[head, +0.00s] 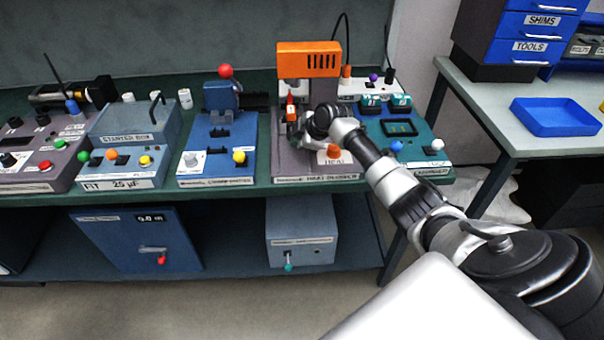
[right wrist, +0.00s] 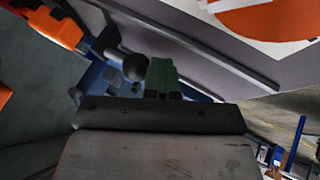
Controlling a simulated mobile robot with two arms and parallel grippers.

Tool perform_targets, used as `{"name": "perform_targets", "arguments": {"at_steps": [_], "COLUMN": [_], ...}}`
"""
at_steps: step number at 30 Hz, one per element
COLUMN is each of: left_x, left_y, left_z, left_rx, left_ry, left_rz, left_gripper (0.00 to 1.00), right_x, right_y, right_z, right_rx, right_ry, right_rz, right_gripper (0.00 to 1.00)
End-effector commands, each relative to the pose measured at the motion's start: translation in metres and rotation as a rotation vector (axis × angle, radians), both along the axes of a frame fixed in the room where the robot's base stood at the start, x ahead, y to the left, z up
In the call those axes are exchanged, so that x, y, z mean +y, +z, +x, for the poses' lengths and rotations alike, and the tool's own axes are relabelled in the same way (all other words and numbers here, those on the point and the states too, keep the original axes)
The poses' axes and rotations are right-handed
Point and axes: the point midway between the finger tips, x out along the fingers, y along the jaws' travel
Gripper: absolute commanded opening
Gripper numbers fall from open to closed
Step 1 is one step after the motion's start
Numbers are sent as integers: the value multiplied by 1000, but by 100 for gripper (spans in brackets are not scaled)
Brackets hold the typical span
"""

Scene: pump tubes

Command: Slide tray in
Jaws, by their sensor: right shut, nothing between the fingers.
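The grey machine with an orange head (head: 309,60) stands on the bench, its base plate (head: 345,165) labelled along the front. A tray in it cannot be made out clearly; my right arm covers part of the machine. My right gripper (head: 298,132) is at the left side of this machine, below the orange head, shut and empty. In the right wrist view its fingers (right wrist: 162,78) are together, with grey and orange machine surfaces around them. Whether they touch anything cannot be told. My left gripper is not in view.
A blue device (head: 218,140) with a red-knobbed lever stands left of the machine, and a teal device (head: 405,135) stands close on its right. An open blue bin (head: 556,117) sits on the separate table at right. A lower shelf holds two boxes.

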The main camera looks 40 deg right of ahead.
Motion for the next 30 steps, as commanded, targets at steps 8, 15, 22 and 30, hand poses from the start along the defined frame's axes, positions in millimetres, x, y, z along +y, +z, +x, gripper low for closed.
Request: {"name": "perform_targets", "arguments": {"at_steps": [8,15,22,30], "left_x": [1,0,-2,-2], "left_y": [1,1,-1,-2], "left_z": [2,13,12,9], "left_rx": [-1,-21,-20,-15], "left_ry": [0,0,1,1], "left_rz": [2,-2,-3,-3], "left_gripper": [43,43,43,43], "right_x": [-10,-17,-21,-21], "right_y": [27,58,80,85], "right_z": [-10,-41,-62,-67], "right_rx": [-25,-13,-6,-2], "right_ry": [-9,-4,-1,0], "right_rz": [-8,-7,-5,-1], "right_gripper": [0,0,0,0]}}
